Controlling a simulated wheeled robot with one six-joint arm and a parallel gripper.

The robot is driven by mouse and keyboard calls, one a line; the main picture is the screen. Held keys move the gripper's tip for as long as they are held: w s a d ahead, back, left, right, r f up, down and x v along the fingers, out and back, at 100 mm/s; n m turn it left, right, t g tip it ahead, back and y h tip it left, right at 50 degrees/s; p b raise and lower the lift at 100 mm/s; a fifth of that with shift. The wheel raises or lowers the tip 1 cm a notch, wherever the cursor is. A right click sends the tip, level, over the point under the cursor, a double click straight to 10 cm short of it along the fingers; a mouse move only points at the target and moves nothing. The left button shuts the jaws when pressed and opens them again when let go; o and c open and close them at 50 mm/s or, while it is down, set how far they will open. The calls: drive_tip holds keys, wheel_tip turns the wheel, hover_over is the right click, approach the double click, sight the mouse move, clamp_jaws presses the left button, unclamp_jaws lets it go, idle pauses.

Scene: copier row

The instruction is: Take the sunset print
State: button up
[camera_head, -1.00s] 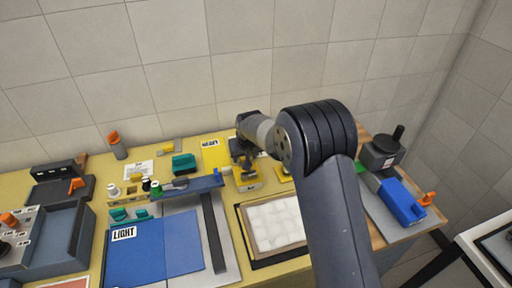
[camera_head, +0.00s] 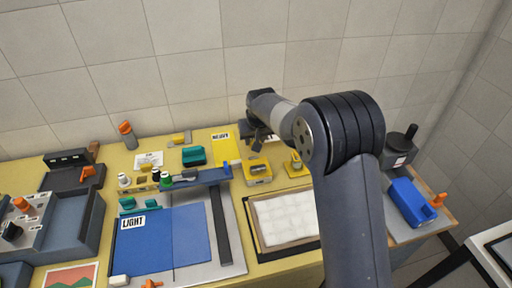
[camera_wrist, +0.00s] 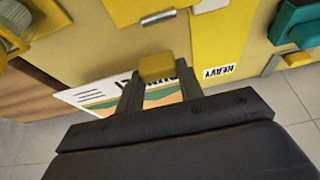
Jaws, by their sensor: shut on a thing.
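My gripper (camera_wrist: 160,82) is shut on a small yellow block (camera_wrist: 158,67) in the wrist view. A white printed card (camera_wrist: 95,98) with dark lettering and an orange and green picture lies directly behind the fingers. They hide part of its lettering, so I cannot read it fully; whether the block is fixed to the card is unclear. In the head view my gripper (camera_head: 256,142) is at the back of the table, behind a yellow device (camera_head: 257,171). A picture with a red sky and green hills (camera_head: 70,278) lies at the front left.
A blue board marked LIGHT (camera_head: 165,238), a framed white pad (camera_head: 284,217) and a blue device (camera_head: 410,201) occupy the table. A teal block (camera_head: 194,156) stands further left.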

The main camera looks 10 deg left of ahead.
wheel_tip(320, 180, up, 5)
drive_tip(key=shift+r, duration=0.1)
drive_tip(key=shift+r+p, duration=1.3)
drive_tip(key=shift+r, duration=0.15)
